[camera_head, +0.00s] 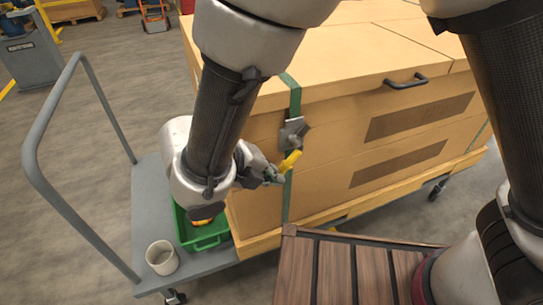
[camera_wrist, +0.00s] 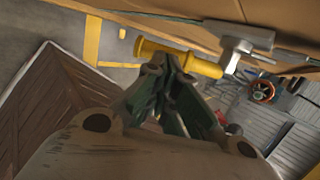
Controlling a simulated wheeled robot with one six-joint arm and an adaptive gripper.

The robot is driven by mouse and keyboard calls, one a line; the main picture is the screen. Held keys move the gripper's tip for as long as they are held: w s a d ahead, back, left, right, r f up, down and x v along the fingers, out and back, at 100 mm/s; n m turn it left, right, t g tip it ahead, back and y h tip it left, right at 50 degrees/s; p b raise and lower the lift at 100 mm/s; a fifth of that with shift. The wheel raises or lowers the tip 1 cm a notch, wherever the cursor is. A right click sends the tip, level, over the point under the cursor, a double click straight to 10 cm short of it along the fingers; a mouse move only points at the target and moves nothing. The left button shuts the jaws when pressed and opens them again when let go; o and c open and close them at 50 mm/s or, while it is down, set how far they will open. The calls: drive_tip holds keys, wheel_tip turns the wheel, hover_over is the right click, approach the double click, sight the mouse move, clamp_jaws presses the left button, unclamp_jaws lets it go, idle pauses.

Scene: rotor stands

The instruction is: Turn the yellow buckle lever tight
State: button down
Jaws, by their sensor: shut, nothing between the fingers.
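The yellow lever (camera_head: 291,160) hangs from a grey metal buckle (camera_head: 292,132) on a green strap (camera_head: 287,200) that runs down the front of the tan crate. It slants down and left in the head view. My gripper (camera_head: 277,178) is shut and empty, just below and left of the lever's lower end. In the wrist view, the lever (camera_wrist: 203,66) lies across the picture behind my gripper's tips (camera_wrist: 170,68), which hide part of its middle. The buckle (camera_wrist: 240,37) shows at its right end. I cannot tell whether the fingers touch the lever.
The large tan crate (camera_head: 255,150) stands on a grey cart (camera_head: 150,215) with a tube handle (camera_head: 35,155). A green bin (camera_head: 207,243) and a whitish cup (camera_head: 162,257) sit on the cart. A slatted wooden surface (camera_head: 335,270) lies in front. Open floor lies left.

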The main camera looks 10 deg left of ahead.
drive_tip(key=w+d+f+n+t+h, duration=0.1)
drive_tip(key=w+d+f+t+h, duration=0.1)
drive_tip(key=d+f+t+h, duration=0.2)
drive_tip(key=shift+w+f+t+h, duration=0.3)
drive_tip(key=shift+f+t+h, duration=0.35)
drive_tip(key=shift+h, duration=0.65)
drive_tip(key=shift+d+f, duration=0.1)
drive_tip(key=shift+d, duration=0.1)
